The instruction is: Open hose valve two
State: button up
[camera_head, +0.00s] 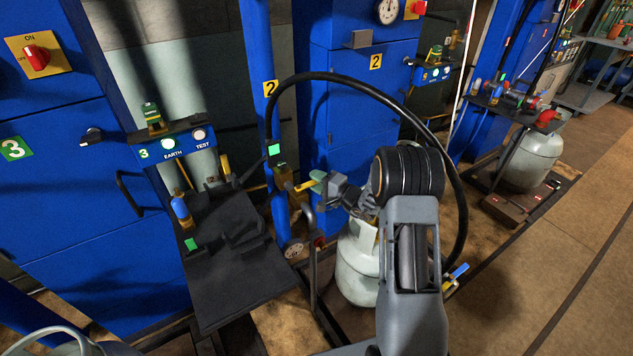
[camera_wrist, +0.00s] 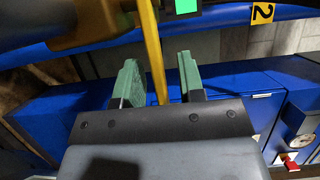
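The hose valve has a yellow lever handle (camera_head: 304,185) and sits on the blue vertical pipe with the yellow "2" label (camera_head: 270,88). A green square (camera_head: 274,150) marks the spot just above it. My gripper (camera_head: 318,181) is at the lever's outer end in the head view. In the wrist view the yellow lever (camera_wrist: 152,50) passes between the two green fingers of my gripper (camera_wrist: 162,75). The fingers are apart, with a visible gap right of the lever.
A black hose (camera_head: 370,90) arches over my arm. A white gas cylinder (camera_head: 358,265) stands below the gripper. A dark metal shelf (camera_head: 235,270) is at left, before blue cabinet three (camera_head: 60,180). A blue-handled valve (camera_head: 458,271) is low at right. Open floor (camera_head: 570,250) lies right.

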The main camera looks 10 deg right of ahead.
jog(key=shift+c, duration=0.2)
grip_shut()
